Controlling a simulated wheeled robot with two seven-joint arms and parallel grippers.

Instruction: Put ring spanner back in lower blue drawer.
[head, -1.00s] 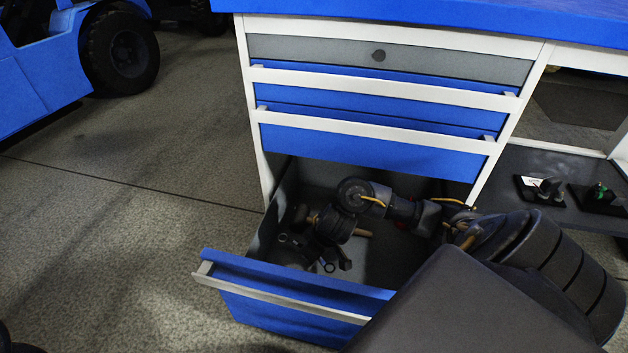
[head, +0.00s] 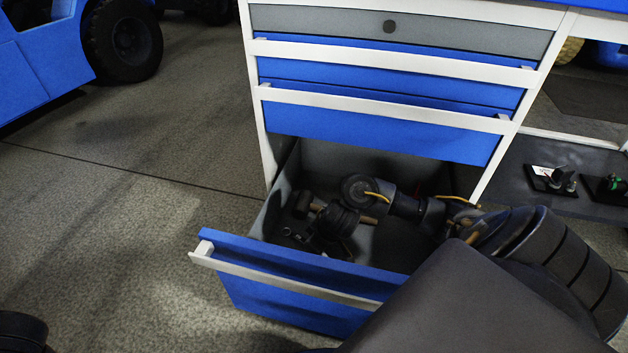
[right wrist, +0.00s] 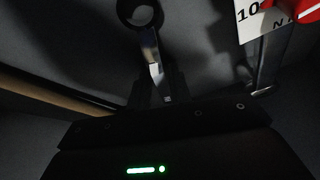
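The lower blue drawer (head: 275,258) is pulled open in the head view. My right arm reaches down into it. In the right wrist view the ring spanner (right wrist: 148,40) shows its dark ring end at the top, with its shiny shaft running down between the fingers. My right gripper (right wrist: 157,92) appears shut on that shaft, over the grey drawer floor. Whether the spanner touches the floor is unclear. In the head view my wrist and the shadow hide most of the right gripper and spanner. My left gripper is not in view.
A hammer (head: 303,204) lies at the drawer's left, and a wooden handle (right wrist: 55,92) crosses the wrist view's left. Closed blue drawers (head: 385,135) overhang the back. A shelf (head: 535,205) holds small parts at right.

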